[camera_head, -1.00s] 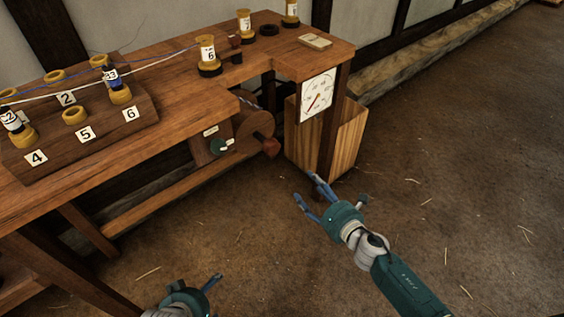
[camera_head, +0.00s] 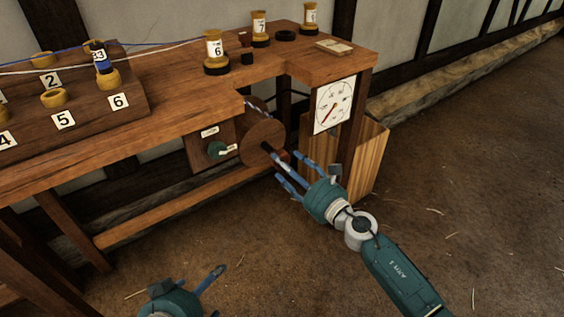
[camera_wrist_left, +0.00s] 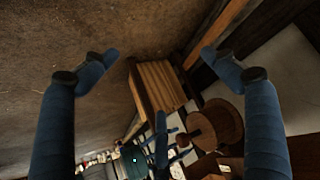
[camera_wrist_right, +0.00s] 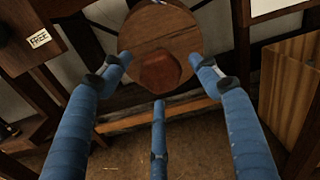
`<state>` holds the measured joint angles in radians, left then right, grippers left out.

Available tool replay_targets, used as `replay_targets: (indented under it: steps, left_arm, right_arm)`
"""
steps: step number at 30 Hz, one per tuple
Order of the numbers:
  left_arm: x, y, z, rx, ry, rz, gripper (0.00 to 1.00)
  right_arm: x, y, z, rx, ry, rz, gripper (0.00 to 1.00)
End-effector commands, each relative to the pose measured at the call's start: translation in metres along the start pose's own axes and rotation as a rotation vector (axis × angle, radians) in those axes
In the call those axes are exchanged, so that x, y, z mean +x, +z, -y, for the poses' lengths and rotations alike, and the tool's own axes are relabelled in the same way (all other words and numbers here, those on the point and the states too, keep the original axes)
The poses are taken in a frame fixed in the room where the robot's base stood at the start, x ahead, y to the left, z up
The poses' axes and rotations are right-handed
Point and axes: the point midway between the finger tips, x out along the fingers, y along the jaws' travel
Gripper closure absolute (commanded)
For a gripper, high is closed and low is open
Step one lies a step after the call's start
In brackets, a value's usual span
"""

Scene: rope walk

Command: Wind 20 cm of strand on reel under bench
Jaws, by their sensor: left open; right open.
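The wooden reel (camera_head: 262,138) sits under the bench (camera_head: 180,100), its round face toward me. In the right wrist view, the reel (camera_wrist_right: 150,32) has a reddish hexagonal knob (camera_wrist_right: 160,72) at its lower face. My right gripper (camera_head: 284,166) is open, fingers spread around the knob's area; contact cannot be told. A twisted strand (camera_head: 257,106) shows above the reel. My left gripper (camera_head: 190,284) is open and empty, low at the front, away from the bench. The left wrist view shows the reel (camera_wrist_left: 222,120) beyond its spread fingers.
A dial (camera_head: 334,105) hangs at the bench's right end, before a wooden bin (camera_head: 368,160). A green knob (camera_head: 216,150) is left of the reel. Floor at right is clear.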

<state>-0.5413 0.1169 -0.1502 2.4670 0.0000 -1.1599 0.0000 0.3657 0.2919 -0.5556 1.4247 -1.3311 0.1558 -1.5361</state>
Motion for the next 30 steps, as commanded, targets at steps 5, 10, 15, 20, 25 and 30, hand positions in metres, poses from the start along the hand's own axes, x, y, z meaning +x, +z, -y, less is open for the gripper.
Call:
replay_targets:
  steps: [5, 10, 15, 20, 25, 30]
  left_arm:
    - [0.004, -0.023, -0.003, 0.001, 0.005, -0.093, 0.15]
    - [0.004, -0.033, -0.004, 0.002, 0.008, -0.132, 0.15]
    - [0.004, -0.035, -0.004, 0.002, 0.008, -0.138, 0.15]
    - [0.004, -0.035, -0.004, 0.002, 0.008, -0.137, 0.15]
    - [0.004, -0.035, -0.004, 0.002, 0.007, -0.137, 0.15]
    - [0.004, -0.034, -0.004, 0.002, 0.007, -0.136, 0.15]
  right_arm:
    - [0.021, -0.001, 0.0, 0.0, 0.0, 0.001, 0.38]
    - [0.028, -0.001, 0.0, 0.0, 0.001, 0.0, 0.38]
    - [0.029, 0.0, 0.0, 0.001, 0.0, -0.001, 0.38]
    - [0.028, -0.001, 0.0, 0.001, 0.0, -0.001, 0.52]
    - [0.028, -0.001, 0.0, 0.001, 0.0, -0.001, 0.83]
    - [0.028, -0.001, 0.0, 0.005, 0.0, -0.001, 0.83]
